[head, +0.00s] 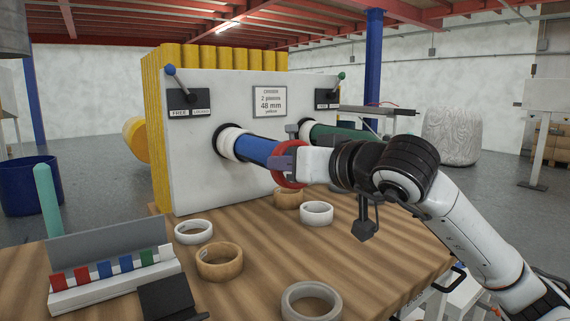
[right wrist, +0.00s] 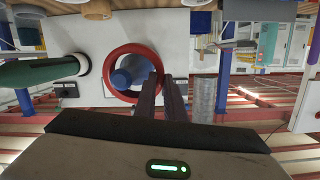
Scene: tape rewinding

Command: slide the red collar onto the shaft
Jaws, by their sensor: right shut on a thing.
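The red collar (head: 284,181) is a ring held upright at the near end of the blue shaft (head: 257,149). The shaft sticks out of the white panel (head: 205,180), with a white ring (head: 232,144) around its base. My right gripper (head: 290,162) is shut on the collar's rim. In the right wrist view the fingers (right wrist: 162,98) grip the red collar (right wrist: 106,74) at its edge. The blue shaft (right wrist: 132,76) shows inside its opening, off-centre. I cannot tell whether the shaft's end has passed through the collar. My left gripper is not in view.
A green shaft (head: 335,134) stands beside the blue one. White rings (head: 317,213), tan rings (head: 219,262) and a grey ring (head: 312,301) lie on the wooden table (head: 260,245). A rack of coloured tabs (head: 105,287) stands at front left. Levers (head: 182,83) are on the panel.

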